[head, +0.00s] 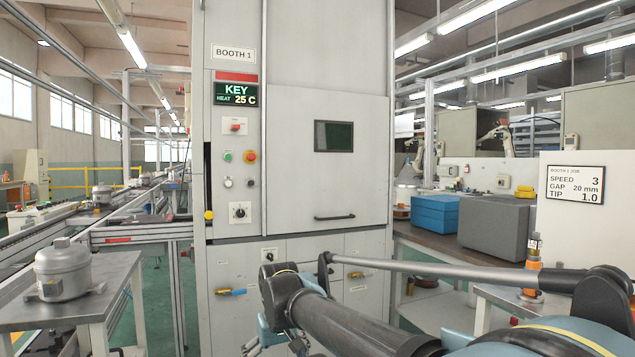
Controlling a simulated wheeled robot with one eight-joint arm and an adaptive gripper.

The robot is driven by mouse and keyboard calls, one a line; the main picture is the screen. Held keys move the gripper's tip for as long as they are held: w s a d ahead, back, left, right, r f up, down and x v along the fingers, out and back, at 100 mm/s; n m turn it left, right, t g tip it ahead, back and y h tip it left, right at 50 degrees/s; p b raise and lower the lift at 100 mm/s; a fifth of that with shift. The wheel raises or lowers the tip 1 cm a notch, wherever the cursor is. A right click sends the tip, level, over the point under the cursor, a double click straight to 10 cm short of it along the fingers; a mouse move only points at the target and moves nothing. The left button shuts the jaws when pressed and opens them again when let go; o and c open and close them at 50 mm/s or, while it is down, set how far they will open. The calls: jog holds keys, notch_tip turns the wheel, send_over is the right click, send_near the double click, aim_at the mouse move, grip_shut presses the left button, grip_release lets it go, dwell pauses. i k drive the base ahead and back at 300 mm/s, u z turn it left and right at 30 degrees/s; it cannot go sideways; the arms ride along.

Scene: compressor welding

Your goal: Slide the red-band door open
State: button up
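The booth labelled BOOTH 1 (234,53) stands straight ahead. Its grey front door (355,180) has a small dark window and covers the booth opening, so it looks shut. A dark horizontal bar handle (334,217) sits low on the door. A red band (236,76) shows above the KEY display on the control column left of the door; I see no red band on the door panel itself. My arm reaches in from the lower right, below the handle and apart from it. I cannot make out my gripper's fingers.
The control column carries buttons and a rotary switch (240,212). A steel table (110,275) with a grey compressor (64,268) stands at left. At right, a bench holds a blue box (435,214) and a grey block (495,228), near a white job panel (577,225).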

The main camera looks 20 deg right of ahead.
aim_at(327, 152)
jog(key=k, duration=1.15)
jog(key=z, duration=0.65)
jog(key=i, duration=1.7)
jog(key=u, duration=0.05)
